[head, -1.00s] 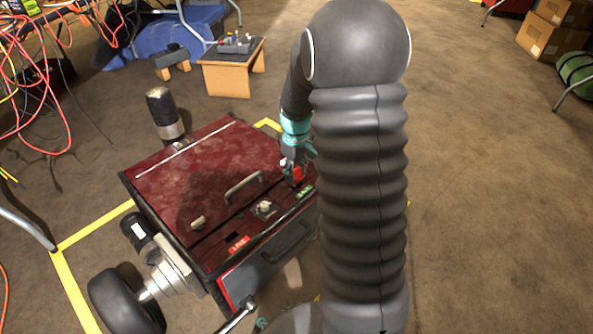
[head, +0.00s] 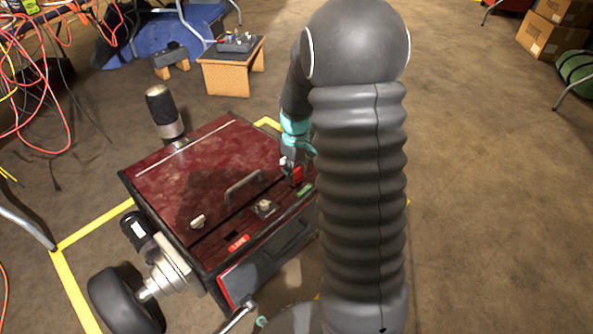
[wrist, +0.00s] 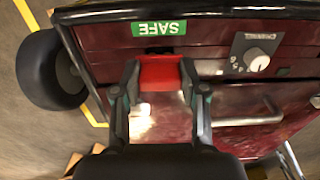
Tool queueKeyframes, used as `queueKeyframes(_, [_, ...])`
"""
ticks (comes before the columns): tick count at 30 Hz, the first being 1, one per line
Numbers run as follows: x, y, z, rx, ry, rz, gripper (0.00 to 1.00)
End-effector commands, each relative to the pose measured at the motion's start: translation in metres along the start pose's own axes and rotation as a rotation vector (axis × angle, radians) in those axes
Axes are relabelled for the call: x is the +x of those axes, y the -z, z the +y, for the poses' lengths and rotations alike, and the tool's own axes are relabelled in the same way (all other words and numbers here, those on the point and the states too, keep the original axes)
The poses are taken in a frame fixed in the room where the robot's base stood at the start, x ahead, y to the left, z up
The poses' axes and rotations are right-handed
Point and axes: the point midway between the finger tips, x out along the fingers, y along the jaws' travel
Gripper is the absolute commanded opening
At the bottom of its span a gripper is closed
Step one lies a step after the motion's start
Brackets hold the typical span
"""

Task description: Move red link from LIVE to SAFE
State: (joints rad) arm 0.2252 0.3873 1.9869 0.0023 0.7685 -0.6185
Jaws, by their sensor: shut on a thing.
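My gripper (wrist: 160,95) is shut on the red link (wrist: 160,72), which sits between the two fingertips in the wrist view. The link is right beside the green SAFE label (wrist: 158,28). In the head view the red link (head: 297,174) shows under my gripper (head: 292,166) at the right end of the red machine's top, near the green label (head: 305,190). The red LIVE label (head: 238,243) is at the front left of the same strip, with no link showing there. I cannot tell whether the link is fully seated.
The red machine (head: 185,175) has a handle (head: 243,186) and a channel knob (head: 264,207), also seen in the wrist view (wrist: 257,60). A wheel (head: 125,300) sticks out at its left. A small wooden table (head: 228,78) stands behind.

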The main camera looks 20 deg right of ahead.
Motion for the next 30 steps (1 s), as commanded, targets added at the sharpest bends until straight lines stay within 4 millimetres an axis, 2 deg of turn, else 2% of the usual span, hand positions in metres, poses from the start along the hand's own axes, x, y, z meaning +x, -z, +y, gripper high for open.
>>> queueKeyframes(30, [0.018, 0.0, 0.0, 0.0, 0.0, 0.0, 0.08])
